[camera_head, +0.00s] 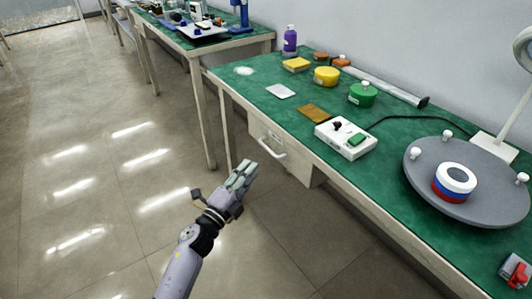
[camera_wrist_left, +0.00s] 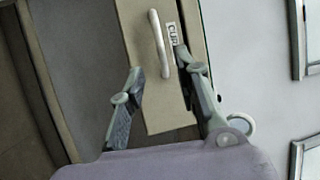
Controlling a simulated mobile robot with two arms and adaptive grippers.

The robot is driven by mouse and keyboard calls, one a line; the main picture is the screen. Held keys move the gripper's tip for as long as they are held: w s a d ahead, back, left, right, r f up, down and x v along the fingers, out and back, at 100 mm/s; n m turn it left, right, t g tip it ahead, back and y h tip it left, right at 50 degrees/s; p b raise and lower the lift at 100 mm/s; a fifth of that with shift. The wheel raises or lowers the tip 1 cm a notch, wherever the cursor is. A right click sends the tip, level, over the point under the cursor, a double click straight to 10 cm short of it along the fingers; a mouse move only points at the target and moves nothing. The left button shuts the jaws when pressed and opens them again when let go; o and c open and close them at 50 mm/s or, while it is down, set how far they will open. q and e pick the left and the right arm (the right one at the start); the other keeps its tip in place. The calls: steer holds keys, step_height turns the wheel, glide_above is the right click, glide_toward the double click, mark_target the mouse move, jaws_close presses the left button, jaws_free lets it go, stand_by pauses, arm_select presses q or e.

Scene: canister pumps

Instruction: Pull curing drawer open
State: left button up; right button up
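The curing drawer (camera_head: 286,153) is a pale front under the green-topped workbench, with a light bar handle (camera_head: 267,150) across it. It looks shut. In the left wrist view the drawer front (camera_wrist_left: 165,112) shows a white label (camera_wrist_left: 172,33) with partly covered lettering, beside the handle (camera_wrist_left: 159,43). My left gripper (camera_head: 246,169) is in front of the drawer, a little apart from it. Its two fingers (camera_wrist_left: 160,68) are spread, with the handle ahead between them and nothing held. My right gripper is in neither view.
The workbench (camera_head: 245,84) carries a white control box (camera_head: 345,138), a grey round plate (camera_head: 465,205) with a ringed puck, a green tub (camera_head: 362,94), a yellow tub (camera_head: 326,76) and a purple bottle (camera_head: 290,40). The floor (camera_head: 110,190) left of the bench is clear.

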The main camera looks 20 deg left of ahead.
arm_select(q)
steer(key=x, duration=0.9)
steer(key=shift+b, duration=0.3)
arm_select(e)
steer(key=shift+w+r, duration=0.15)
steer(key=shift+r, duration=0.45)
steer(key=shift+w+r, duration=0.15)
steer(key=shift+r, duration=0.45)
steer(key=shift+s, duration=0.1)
arm_select(q)
steer(key=shift+c, duration=0.4)
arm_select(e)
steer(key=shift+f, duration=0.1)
arm_select(q)
jaws_close()
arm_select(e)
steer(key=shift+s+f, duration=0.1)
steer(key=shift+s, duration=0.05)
arm_select(q)
steer(key=shift+f, duration=0.1)
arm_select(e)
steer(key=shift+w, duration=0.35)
